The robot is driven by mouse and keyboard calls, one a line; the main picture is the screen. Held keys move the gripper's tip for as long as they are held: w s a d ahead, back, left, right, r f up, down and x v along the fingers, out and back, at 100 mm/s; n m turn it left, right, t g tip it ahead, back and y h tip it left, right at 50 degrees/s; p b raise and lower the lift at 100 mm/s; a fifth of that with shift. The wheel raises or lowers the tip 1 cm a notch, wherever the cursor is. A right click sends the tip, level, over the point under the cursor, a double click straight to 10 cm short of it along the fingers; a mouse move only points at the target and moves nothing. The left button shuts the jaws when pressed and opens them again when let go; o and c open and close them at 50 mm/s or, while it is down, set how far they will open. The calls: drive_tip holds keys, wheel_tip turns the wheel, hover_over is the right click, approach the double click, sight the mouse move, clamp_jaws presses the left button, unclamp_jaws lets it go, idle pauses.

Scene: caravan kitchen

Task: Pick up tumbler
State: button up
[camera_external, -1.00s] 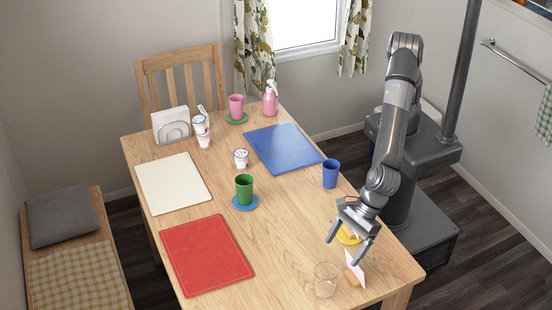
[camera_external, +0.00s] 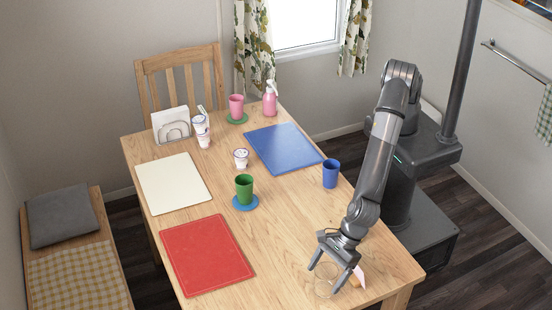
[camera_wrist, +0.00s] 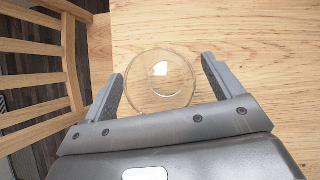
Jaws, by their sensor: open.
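The clear glass tumbler (camera_external: 324,288) stands at the near end of the wooden table. In the wrist view the tumbler (camera_wrist: 160,92) appears as a round see-through shape between my two fingers, with a gap on either side. My gripper (camera_external: 323,279) is open and reaches down over the tumbler, with a finger on each side of it. In the wrist view the open gripper (camera_wrist: 162,70) holds nothing. Whether the fingertips are level with the glass wall or still above it, I cannot tell.
A small pinkish item (camera_external: 359,276) lies close right of my gripper. A blue cup (camera_external: 330,173), a green cup (camera_external: 244,187) and a red mat (camera_external: 206,254) are farther off. Bare wood lies between the red mat and the tumbler. A slatted wooden chair (camera_wrist: 35,80) is beside the table.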

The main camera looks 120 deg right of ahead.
drive_tip(key=shift+c, duration=0.6)
drive_tip(key=c, duration=1.1)
drive_tip(key=shift+r, duration=0.2)
drive_tip(key=shift+c, duration=0.2)
